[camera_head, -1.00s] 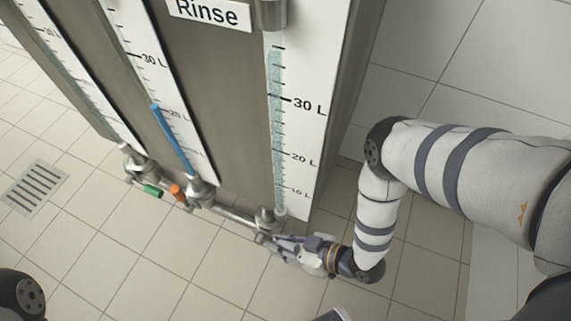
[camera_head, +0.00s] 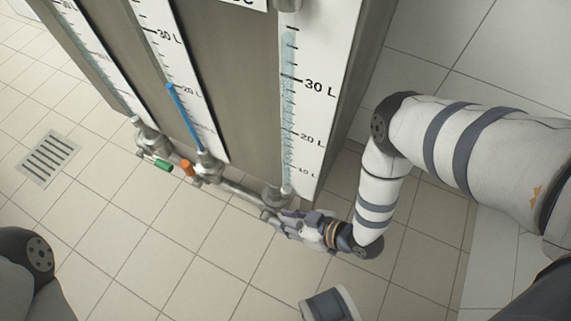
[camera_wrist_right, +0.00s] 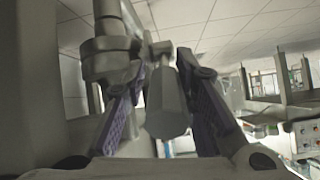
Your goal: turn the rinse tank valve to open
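The rinse tank (camera_head: 305,130) is the right one of the three gauged tanks, with light-blue liquid in its level gauge. In the right wrist view, a grey valve handle (camera_wrist_right: 167,105) lies between the two purple fingers of my right gripper (camera_wrist_right: 164,68). The fingers flank it with what looks like a small gap, so the gripper appears open around it. My left gripper is out of view; only part of the left arm shows at lower left.
The other tanks have a green valve handle (camera_head: 163,165) and an orange valve handle (camera_head: 187,168). A grey pipe (camera_head: 236,191) runs along the outlets. A floor drain (camera_head: 47,157) lies at far left. The tiled floor in front is mostly clear.

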